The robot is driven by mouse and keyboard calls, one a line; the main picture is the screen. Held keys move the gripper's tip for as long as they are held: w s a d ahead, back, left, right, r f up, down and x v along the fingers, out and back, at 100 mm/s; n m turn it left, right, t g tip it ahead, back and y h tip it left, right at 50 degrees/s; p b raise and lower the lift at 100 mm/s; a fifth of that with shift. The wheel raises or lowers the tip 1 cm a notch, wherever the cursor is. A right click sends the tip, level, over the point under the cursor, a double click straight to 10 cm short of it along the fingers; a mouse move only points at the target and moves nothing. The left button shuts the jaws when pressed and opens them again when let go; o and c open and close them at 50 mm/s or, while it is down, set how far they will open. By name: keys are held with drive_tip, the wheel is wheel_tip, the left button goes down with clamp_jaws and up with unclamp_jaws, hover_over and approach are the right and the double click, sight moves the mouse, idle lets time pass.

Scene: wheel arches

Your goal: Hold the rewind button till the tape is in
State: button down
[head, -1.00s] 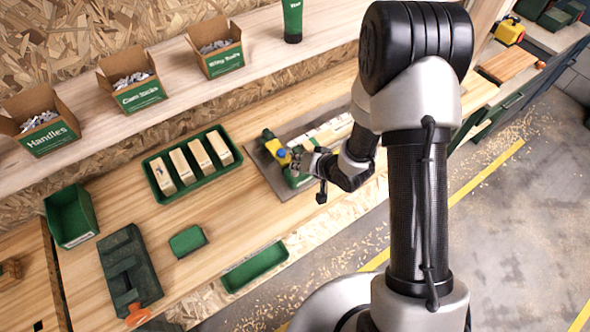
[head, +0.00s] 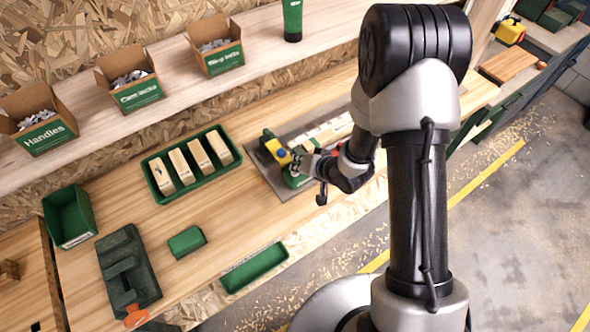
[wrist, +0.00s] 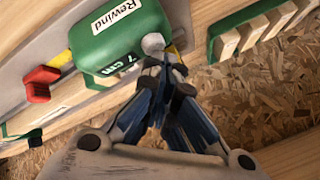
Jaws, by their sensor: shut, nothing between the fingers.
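A green housing (wrist: 115,35) labelled "Rewind" and "7 cm" fills the upper part of the wrist view. A pale round button (wrist: 153,43) sits at its lower right edge. My gripper (wrist: 165,62) is shut and empty, its fingertips right at the button and overlapping it in this view. I cannot tell whether the button is pressed in. In the head view my gripper (head: 309,163) is at the green housing on the grey mat, partly hiding it.
A red-tipped part (wrist: 40,82) lies left of the housing in the wrist view. In the head view, a green tray (head: 158,192) with wooden blocks stands left of the grey mat (head: 262,172). Labelled boxes (head: 137,94) line the shelf behind.

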drive_tip(key=shift+r+p, duration=0.75)
drive_tip(key=shift+r, duration=0.2)
wheel_tip(320, 180, up, 5)
drive_tip(key=p, duration=0.4)
idle(0.5)
